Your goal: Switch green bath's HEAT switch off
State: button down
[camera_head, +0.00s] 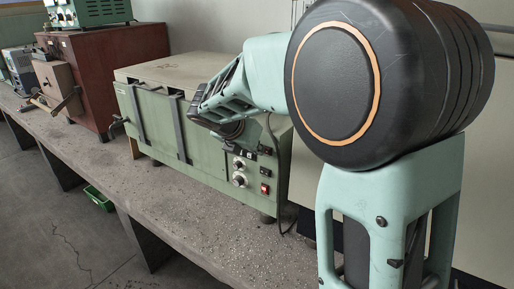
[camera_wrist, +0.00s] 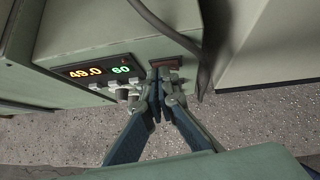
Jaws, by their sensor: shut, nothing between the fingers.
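The green bath (camera_head: 206,152) is a long pale-green box with a beige lid, standing on the concrete bench. Its front panel has knobs (camera_head: 239,180), dark switches and a red-lit switch (camera_head: 265,188) low on the right. The labels are too small to read, so I cannot tell which is HEAT. My gripper (camera_wrist: 164,80) is shut and empty, its fingertips at a dark reddish switch (camera_wrist: 168,64) on the panel. They cover part of it; I cannot tell if they touch. The display (camera_wrist: 98,71) beside it reads 49.0 and 60. In the head view my arm hides the display.
A dark cable (camera_wrist: 180,38) hangs beside the switch, close to my fingers. A red-brown cabinet (camera_head: 112,72) and other devices stand farther left on the bench (camera_head: 150,195). The bench front is clear. A green tray (camera_head: 98,198) lies on the floor.

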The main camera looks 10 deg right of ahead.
jog(key=shift+d+r, duration=0.1)
jog(key=shift+d, duration=0.1)
jog(key=shift+s+d, duration=0.55)
jog(key=shift+a, duration=0.15)
